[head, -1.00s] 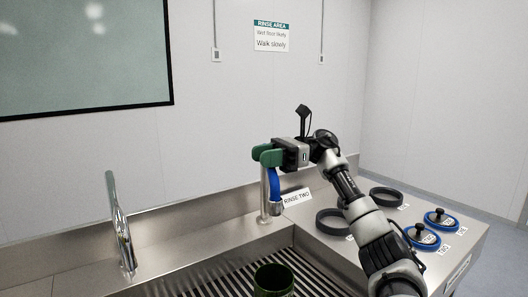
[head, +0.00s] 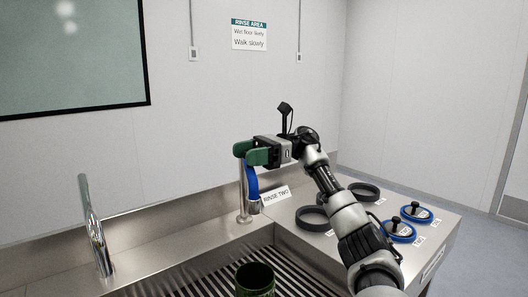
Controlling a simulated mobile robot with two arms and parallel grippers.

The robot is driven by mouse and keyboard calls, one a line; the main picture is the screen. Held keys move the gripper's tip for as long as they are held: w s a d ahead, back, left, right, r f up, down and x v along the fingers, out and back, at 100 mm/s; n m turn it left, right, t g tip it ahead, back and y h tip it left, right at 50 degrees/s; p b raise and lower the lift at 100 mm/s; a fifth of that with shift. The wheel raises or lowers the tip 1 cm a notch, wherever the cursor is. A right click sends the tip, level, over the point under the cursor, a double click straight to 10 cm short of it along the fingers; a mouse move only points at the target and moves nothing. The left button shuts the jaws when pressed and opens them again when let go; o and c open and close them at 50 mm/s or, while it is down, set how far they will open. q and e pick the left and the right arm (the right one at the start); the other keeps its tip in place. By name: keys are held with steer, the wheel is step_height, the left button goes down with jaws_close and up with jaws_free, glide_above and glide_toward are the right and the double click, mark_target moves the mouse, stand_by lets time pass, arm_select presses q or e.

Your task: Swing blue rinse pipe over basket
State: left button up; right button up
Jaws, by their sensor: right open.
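The blue rinse pipe (head: 252,183) hangs from the top of a steel post (head: 243,200) at the back of the sink, its metal outlet pointing down beside the post. My right gripper (head: 249,153) is at the top of the pipe. Its green fingers are open and hide the pipe's upper bend; I cannot tell whether they touch it. A dark green round container (head: 255,279), perhaps the basket, stands on the slatted sink floor in front of the post. My left gripper is not in view.
A steel tap (head: 95,228) stands at the left. Black rings (head: 313,217) and blue-rimmed lids with black knobs (head: 399,231) lie on the counter at the right, under my right arm. A "RINSE TWO" label (head: 276,195) stands beside the post.

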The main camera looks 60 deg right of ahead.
steer(key=p+v, duration=0.1)
steer(key=v, duration=0.8)
steer(key=shift+s+d, duration=0.15)
